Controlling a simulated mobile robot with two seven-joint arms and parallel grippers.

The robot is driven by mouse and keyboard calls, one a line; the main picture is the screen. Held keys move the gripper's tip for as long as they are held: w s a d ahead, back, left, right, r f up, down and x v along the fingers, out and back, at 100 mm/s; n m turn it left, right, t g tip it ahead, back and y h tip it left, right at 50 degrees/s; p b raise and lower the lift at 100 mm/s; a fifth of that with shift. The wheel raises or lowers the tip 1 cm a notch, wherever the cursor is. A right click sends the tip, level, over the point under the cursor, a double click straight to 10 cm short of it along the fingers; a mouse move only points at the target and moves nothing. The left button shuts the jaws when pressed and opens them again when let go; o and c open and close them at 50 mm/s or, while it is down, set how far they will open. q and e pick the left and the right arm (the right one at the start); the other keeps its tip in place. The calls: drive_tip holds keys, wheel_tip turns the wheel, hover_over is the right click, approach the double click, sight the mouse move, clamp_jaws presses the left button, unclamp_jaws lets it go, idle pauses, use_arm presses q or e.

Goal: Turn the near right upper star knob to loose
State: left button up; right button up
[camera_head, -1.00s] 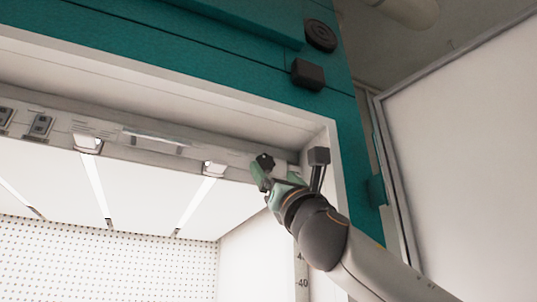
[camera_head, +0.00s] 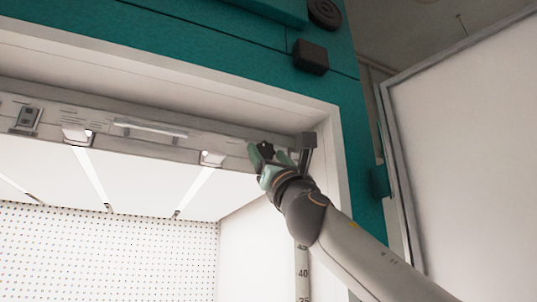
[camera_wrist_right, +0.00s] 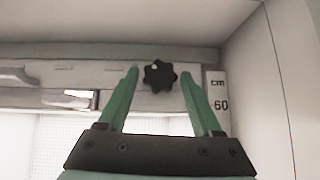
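The star knob (camera_head: 266,150) is black and lobed. It sits on the pale rail at the upper right of the chamber opening. In the right wrist view the knob (camera_wrist_right: 160,75) lies ahead, between the two green fingertips and near their tip level. My left gripper is not in view.
The pale rail (camera_head: 150,143) crosses the top of the opening, with lamp strips behind it. A marked scale (camera_wrist_right: 218,105) stands right of the knob. The chamber's right wall is close to my right arm. An open white door (camera_head: 470,150) stands further right.

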clamp_jaws()
drive_tip(key=shift+d+r+n+g+y, duration=0.15)
drive_tip(key=shift+n+g+y, duration=0.35)
drive_tip(key=shift+n+y, duration=0.6)
drive_tip(key=shift+d+f+n+g+y, duration=0.15)
drive_tip(key=shift+n+g+y, duration=0.35)
drive_tip(key=shift+n+y, duration=0.6)
drive_tip(key=n+g+y, duration=0.1)
drive_tip(key=n, duration=0.1)
drive_tip(key=n+g+y, duration=0.3)
drive_tip(key=n, duration=0.2)
drive_tip(key=shift+d+r+y, duration=0.2)
drive_tip(key=shift+r+y, duration=0.1)
drive_tip(key=shift+r, duration=0.05)
drive_tip(key=shift+n+g+y, duration=0.3)
drive_tip(key=shift+n+g, duration=0.3)
drive_tip(key=shift+n, duration=0.1)
drive_tip(key=shift+f, duration=0.1)
drive_tip(key=shift+o, duration=1.4)
unclamp_jaws()
drive_tip(key=shift+a, duration=0.1)
drive_tip(key=shift+o, duration=0.3)
drive_tip(key=shift+w+f, duration=0.1)
drive_tip(key=shift+w, duration=0.05)
